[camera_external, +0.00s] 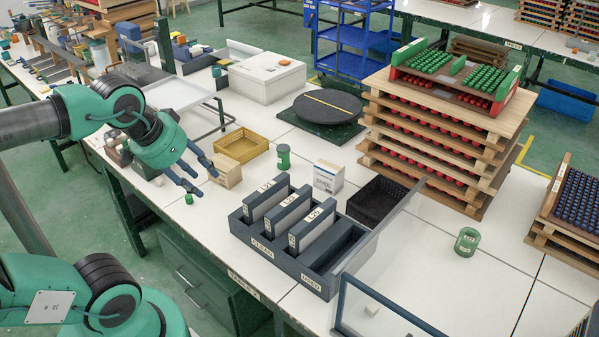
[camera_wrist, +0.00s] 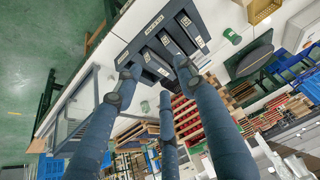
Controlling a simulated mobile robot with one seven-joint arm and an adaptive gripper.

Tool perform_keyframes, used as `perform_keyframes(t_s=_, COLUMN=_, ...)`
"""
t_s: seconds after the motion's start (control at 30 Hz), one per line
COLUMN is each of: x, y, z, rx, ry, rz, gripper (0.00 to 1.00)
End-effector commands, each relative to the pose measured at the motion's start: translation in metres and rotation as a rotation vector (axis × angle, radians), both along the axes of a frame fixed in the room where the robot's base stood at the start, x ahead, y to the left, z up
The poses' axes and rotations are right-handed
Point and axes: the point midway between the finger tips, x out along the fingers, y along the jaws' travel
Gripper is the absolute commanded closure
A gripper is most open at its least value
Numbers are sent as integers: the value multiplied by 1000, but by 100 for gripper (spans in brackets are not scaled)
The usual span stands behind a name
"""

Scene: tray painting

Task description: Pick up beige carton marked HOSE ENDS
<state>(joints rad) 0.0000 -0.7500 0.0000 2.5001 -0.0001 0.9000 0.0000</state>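A small beige carton (camera_external: 229,171) with dark marks on its face sits on the white table in the external view, just right of my fingertips; its lettering is too small to read. My gripper (camera_external: 207,182) is at the left of the carton, its dark blue fingers spread and empty. Whether a finger touches the carton cannot be told. In the wrist view my gripper (camera_wrist: 160,80) shows several long blue fingers apart with nothing between them. I cannot make out the beige carton in that view.
A yellow crate (camera_external: 262,142) and green cylinder (camera_external: 284,163) stand beyond the carton. A white labelled carton (camera_external: 341,184) stands farther right. A dark slotted rack (camera_external: 262,243) lies in front right. A tiny green piece (camera_external: 189,199) lies below my fingers.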

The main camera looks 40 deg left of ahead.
Motion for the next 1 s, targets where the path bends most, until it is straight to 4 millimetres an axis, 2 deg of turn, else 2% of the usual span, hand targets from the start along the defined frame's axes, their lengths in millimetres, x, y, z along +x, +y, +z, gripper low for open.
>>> perform_keyframes(t_s=0.17, x=0, y=0, z=0, rx=0, ry=0, rz=0, gripper=60)
perform_keyframes(t_s=0.47, x=0, y=0, z=0, rx=0, ry=0, rz=0, gripper=0)
perform_keyframes(t_s=0.83, x=2, y=0, z=1, rx=-6, ry=1, rz=11, gripper=0)
perform_keyframes(t_s=1.0, x=16, y=4, z=3, rx=-49, ry=10, rz=88, gripper=0)
